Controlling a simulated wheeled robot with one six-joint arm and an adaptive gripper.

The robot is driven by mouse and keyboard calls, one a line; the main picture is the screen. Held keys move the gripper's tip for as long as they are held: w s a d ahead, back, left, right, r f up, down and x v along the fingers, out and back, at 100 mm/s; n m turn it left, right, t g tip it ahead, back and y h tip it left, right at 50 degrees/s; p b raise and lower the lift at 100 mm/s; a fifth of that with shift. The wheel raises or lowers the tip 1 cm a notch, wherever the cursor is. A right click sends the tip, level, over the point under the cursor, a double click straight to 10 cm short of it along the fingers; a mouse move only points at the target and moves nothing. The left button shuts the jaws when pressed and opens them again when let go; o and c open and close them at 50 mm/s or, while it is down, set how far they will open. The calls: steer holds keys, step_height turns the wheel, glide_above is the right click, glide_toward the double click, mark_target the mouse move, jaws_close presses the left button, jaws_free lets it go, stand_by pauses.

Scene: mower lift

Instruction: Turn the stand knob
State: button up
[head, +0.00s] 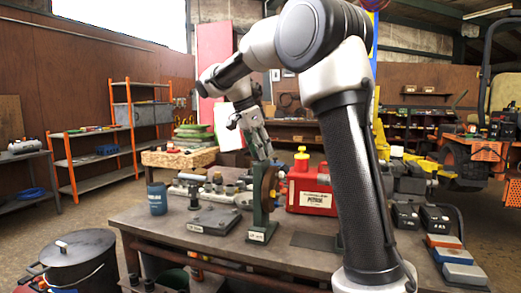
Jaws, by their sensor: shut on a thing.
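The green stand (259,212) stands upright on the workbench (178,249), with a white label on its foot. A rusty brown wheel (268,187), seen nearly edge-on, is at its upper right side. My gripper (265,155) reaches down from the upper left to the top of the stand. Its fingers are shut there on the stand knob, which is mostly hidden by the fingers. The finger contact is too small to see clearly.
A red petrol can (308,188) stands close to the right of the stand. A dark plate (214,220), a blue cup (157,198) and metal parts (215,185) lie to the left. A black bin (80,265) stands at the front left. My arm covers the bench's right middle.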

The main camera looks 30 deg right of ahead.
steer(key=shift+f+m, duration=0.1)
steer(key=shift+m, duration=0.3)
steer(key=o, duration=1)
steer(key=v, duration=1.2)
steer(key=shift+w, duration=0.25)
